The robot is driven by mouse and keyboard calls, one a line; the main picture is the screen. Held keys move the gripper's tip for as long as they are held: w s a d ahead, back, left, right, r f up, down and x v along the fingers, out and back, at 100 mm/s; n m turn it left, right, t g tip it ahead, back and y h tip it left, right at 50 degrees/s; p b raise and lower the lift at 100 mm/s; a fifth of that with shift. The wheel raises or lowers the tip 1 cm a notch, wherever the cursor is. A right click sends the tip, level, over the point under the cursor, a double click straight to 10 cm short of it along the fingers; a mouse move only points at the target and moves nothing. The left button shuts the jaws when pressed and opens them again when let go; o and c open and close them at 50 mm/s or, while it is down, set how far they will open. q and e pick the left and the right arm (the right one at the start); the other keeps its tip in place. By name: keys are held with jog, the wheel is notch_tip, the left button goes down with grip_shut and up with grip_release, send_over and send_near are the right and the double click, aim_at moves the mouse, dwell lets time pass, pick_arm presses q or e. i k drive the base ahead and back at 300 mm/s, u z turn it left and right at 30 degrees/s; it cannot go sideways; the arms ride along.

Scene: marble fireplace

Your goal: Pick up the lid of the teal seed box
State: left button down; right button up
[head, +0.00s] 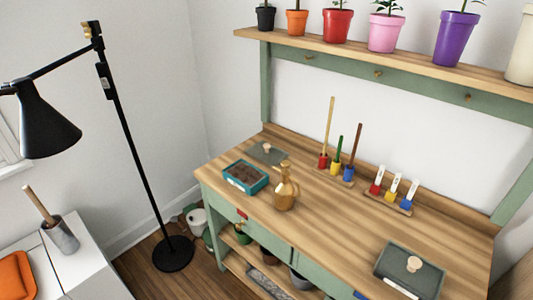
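The teal seed box (264,186) stands near the left end of the wooden bench top. Its top is open and shows brown contents in the box. A flat grey-green lid (275,158) with a small round wooden knob lies on the bench just behind it, apart from the box. I cannot tell which lid belongs to the teal box. Neither of my grippers is in view.
A brass jug (285,193) stands right of the teal box. Colored tool holders (335,170) and labelled markers (390,190) stand along the back. Potted plants (384,32) line the shelf above. A black floor lamp (126,135) stands left. The bench middle is clear.

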aim_at(271, 155)
jog(key=k, duration=0.6)
jog(key=u, duration=0.75)
jog(key=i, duration=0.85)
jog(key=u, duration=0.3)
jog(key=i, duration=1.2)
jog(key=z, duration=0.6)
